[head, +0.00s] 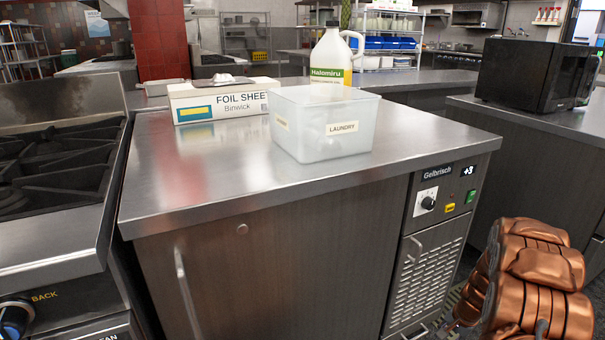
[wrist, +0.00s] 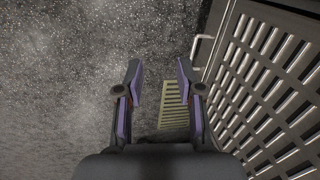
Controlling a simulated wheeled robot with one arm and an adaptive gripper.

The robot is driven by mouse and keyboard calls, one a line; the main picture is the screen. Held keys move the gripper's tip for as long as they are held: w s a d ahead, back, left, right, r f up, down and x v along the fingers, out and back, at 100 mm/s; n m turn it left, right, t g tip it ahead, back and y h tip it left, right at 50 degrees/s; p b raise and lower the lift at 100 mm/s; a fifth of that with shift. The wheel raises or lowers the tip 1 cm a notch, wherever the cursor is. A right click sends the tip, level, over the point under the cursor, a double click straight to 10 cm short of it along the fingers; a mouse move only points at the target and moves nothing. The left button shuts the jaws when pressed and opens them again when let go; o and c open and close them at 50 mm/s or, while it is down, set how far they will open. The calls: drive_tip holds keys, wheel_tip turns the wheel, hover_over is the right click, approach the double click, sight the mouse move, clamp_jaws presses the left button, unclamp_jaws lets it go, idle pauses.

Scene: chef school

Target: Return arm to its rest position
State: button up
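My arm (head: 535,275) shows as copper-coloured links at the lower right of the head view, low beside the counter's right end. My gripper is out of sight in the head view. In the wrist view my gripper (wrist: 158,85) has its two fingers apart with nothing between them. It points down at the dark speckled floor (wrist: 80,60). A yellowish floor grate (wrist: 174,105) shows beyond and between the fingers.
A vented panel (wrist: 275,85) with a handle is close to the right of my gripper. On the steel counter (head: 210,185) stand a translucent laundry bin (head: 310,140), a foil sheet box (head: 215,103) and a white jug (head: 330,60). A stove (head: 50,170) is at left, a microwave (head: 530,75) at right.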

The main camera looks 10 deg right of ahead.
drive_tip(key=s+a+r+n+g+p, duration=0.15)
drive_tip(key=a+r+p, duration=0.45)
drive_tip(key=r, duration=0.6)
drive_tip(key=s+a+r+n+p, duration=0.35)
drive_tip(key=a+r, duration=0.45)
drive_tip(key=r, duration=0.3)
drive_tip(key=s+a+r+n+p, duration=0.1)
drive_tip(key=a+r+p, duration=0.5)
drive_tip(key=r, duration=0.6)
drive_tip(key=s+a+r+n+p, duration=0.2)
drive_tip(key=s+a+r+p, duration=0.2)
drive_tip(key=s+r, duration=0.4)
drive_tip(key=s+a+r+n+g+p, duration=0.1)
drive_tip(key=s+a+r+n+p, duration=0.1)
drive_tip(key=s+a+r+p, duration=0.2)
drive_tip(key=s+a+r+n+g+h+p, duration=0.1)
drive_tip(key=s+a+r+n+p, duration=0.2)
drive_tip(key=s+r+p, duration=0.4)
drive_tip(key=s+a+r, duration=0.1)
drive_tip(key=s+r, duration=0.4)
drive_tip(key=r, duration=0.1)
drive_tip(key=shift+s+a+r, duration=0.15)
drive_tip(key=shift+a+r, duration=0.1)
drive_tip(key=shift+r, duration=0.1)
